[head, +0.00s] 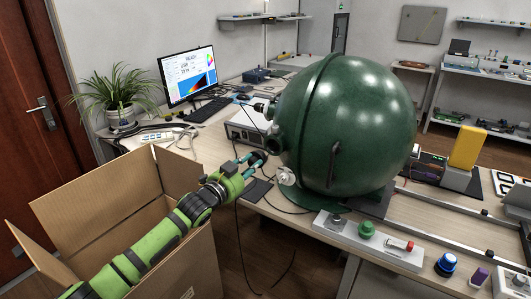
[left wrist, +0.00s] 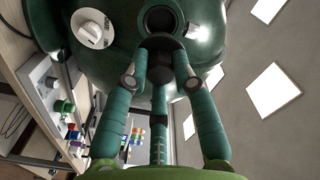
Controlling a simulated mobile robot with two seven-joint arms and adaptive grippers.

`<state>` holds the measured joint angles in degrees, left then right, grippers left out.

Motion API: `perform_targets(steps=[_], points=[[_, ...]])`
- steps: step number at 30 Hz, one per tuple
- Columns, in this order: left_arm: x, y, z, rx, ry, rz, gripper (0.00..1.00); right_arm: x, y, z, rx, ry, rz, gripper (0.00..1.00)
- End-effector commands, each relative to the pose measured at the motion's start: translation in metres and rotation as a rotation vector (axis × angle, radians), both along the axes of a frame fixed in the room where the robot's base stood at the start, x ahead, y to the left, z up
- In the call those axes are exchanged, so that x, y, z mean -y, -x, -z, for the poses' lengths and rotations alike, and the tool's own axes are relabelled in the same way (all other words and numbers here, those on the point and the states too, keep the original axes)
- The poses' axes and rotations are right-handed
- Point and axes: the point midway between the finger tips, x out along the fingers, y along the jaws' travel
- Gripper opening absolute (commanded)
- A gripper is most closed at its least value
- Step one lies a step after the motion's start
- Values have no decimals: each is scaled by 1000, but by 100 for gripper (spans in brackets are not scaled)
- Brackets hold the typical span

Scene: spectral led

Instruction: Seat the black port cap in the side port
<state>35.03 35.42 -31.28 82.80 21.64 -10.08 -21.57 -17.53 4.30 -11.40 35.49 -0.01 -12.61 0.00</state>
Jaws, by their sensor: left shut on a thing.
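My left gripper (head: 258,159) reaches in from the left with its teal fingers closed on the black port cap (head: 260,157). In the left wrist view the fingertips (left wrist: 160,62) meet around the dark cap (left wrist: 161,44), which is partly hidden by them. The large green sphere (head: 345,120) stands on the table. Its side port (head: 274,146) faces the gripper. In the left wrist view the port (left wrist: 160,19) is a dark round opening just beyond the cap. A small gap seems to lie between them; contact is hard to tell. My right gripper is out of view.
A white knob (head: 287,176) sits on the sphere just beside the port. An open cardboard box (head: 125,205) stands below my left arm. A grey instrument box (head: 247,127) and loose cables are behind the gripper. A white strip with small caps (head: 368,240) lies in front.

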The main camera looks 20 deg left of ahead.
Motion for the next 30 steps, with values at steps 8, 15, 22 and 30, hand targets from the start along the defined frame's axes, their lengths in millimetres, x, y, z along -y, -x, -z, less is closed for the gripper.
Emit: perform_targets(steps=[8, 15, 22, 30], points=[[7, -24, 2, 2, 1, -1, 0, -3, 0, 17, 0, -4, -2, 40], [13, -44, 2, 2, 2, -1, 0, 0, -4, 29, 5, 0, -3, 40], [15, -51, 0, 3, 1, 0, 0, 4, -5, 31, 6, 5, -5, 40], [15, -51, -1, 2, 1, -1, 11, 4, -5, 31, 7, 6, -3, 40]])
